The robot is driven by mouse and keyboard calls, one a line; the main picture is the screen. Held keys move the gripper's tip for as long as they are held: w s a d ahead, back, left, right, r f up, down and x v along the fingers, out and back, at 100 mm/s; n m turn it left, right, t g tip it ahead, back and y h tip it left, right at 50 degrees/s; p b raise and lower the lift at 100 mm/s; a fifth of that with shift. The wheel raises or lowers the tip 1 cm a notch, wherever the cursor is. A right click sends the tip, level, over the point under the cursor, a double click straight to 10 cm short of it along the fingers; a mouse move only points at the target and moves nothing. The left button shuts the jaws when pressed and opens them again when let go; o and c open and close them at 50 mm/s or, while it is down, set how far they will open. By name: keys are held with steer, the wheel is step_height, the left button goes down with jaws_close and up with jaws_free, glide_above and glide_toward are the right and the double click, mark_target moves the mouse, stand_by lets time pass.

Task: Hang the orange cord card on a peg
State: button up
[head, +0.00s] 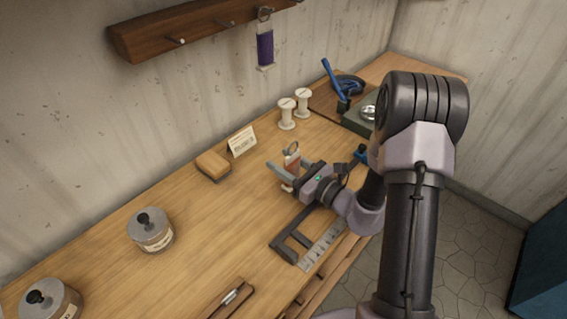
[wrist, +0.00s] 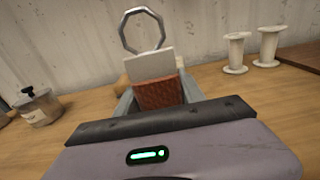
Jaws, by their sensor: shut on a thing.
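My gripper (head: 281,174) is shut on the orange cord card (head: 291,160), just above the workbench. In the wrist view the card shows upright between my fingers, with orange-brown cord (wrist: 158,92) wound below a white top and a metal ring (wrist: 142,31) above. Its lower end is hidden by my gripper. The wooden peg rail (head: 150,38) is on the back wall at the upper left. One bare peg (head: 178,41) sticks out near its left part, and another (head: 230,22) shows further right. A purple cord card (head: 265,46) hangs by its ring further right.
On the workbench (head: 190,220) stand two white spools (head: 287,113), a small sign (head: 242,142), a wooden block (head: 213,165) and lidded jars (head: 150,230). A dark square tool (head: 283,247) lies near the front edge. Bare wood lies between the jars and my gripper.

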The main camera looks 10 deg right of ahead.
steer(key=shift+f, duration=0.2)
steer(key=o, duration=1.4)
steer(key=shift+r, duration=0.1)
